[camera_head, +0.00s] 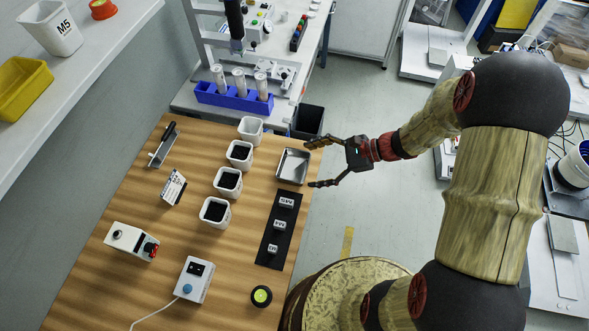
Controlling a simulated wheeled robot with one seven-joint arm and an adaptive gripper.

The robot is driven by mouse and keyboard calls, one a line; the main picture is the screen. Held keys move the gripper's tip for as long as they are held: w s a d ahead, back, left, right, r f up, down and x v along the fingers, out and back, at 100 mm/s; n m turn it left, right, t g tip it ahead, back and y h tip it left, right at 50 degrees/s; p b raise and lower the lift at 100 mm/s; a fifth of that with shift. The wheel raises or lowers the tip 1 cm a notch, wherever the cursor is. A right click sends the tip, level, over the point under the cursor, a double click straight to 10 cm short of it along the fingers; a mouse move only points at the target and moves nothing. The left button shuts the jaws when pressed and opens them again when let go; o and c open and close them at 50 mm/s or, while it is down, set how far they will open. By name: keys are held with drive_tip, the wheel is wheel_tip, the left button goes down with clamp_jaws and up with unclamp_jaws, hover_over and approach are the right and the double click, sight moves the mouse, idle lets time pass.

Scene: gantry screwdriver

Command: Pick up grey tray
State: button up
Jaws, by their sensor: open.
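The grey tray (293,166) is a small, shallow, shiny metal tray with a rim. It lies on the wooden table near its right edge and looks empty. My gripper (317,163) is open and empty, just to the right of the tray. Its fingers point left, one near the tray's upper right corner and the other below its lower right corner. I cannot tell how high the fingers are above the table or whether they touch the tray.
White cups (240,154) stand in a row left of the tray. A black mat (279,230) with small labelled blocks lies below it. A blue rack (233,97) with tubes stands beyond. A black bin (307,121) is behind. Right of the table is open floor.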

sight(283, 166)
drive_tip(key=o, duration=0.4)
drive_tip(key=w+f+m, duration=0.1)
drive_tip(key=f, duration=0.1)
drive_tip(key=w+f+m+t, duration=0.1)
drive_tip(key=f+m, duration=0.1)
drive_tip(key=w+d+f+m+t, duration=0.1)
drive_tip(key=shift+f+y, duration=0.4)
drive_tip(key=shift+c, duration=0.2)
drive_tip(key=shift+o, duration=0.3)
drive_tip(key=shift+w+f+m+t, duration=0.1)
drive_tip(key=shift+f+m+t, duration=0.2)
drive_tip(key=shift+m, duration=0.1)
drive_tip(key=b+x, duration=0.1)
drive_tip(key=x, duration=0.1)
drive_tip(key=b+x, duration=0.1)
drive_tip(key=x, duration=0.1)
drive_tip(key=b+x, duration=0.1)
drive_tip(key=x, duration=0.2)
drive_tip(key=shift+d+f, duration=0.15)
drive_tip(key=shift+f, duration=0.1)
drive_tip(key=shift+w+a, duration=0.1)
drive_tip(key=shift+a, duration=0.15)
